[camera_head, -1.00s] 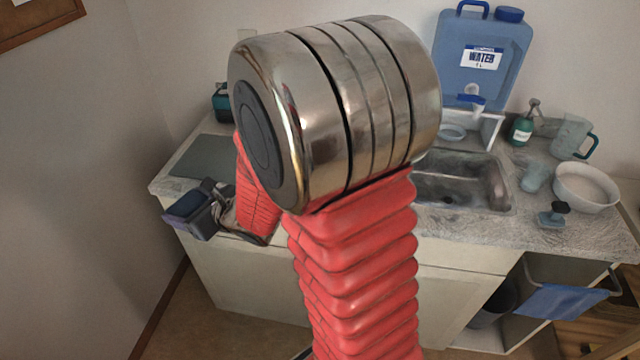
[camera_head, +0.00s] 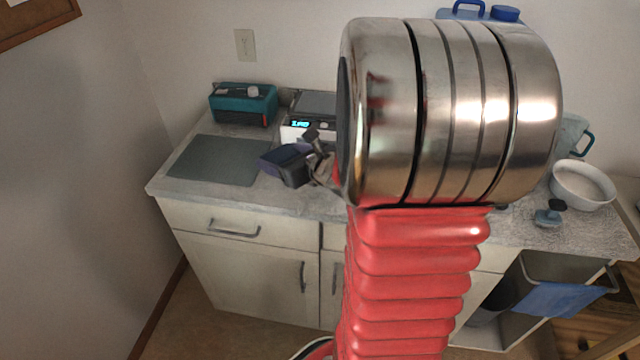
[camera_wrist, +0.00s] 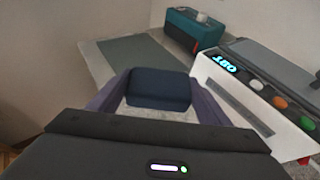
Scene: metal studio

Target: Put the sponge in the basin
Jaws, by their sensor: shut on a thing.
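My gripper (camera_wrist: 158,92) is shut on a dark blue block, the sponge (camera_wrist: 158,87), which sits between the two purple-grey fingers in the wrist view. In the head view my gripper (camera_head: 292,168) is over the counter's front part, just right of the grey mat, with the sponge hard to tell from the dark fingers. A round white basin (camera_head: 583,184) stands at the right end of the counter, far to the right of my gripper. The metal sink is hidden behind my arm in the head view.
A grey mat (camera_head: 215,160) lies at the counter's left. A teal device (camera_head: 243,104) stands behind it. A white scale-like device (camera_head: 300,128) with a lit display is close to my gripper. A jug (camera_head: 574,138) stands behind.

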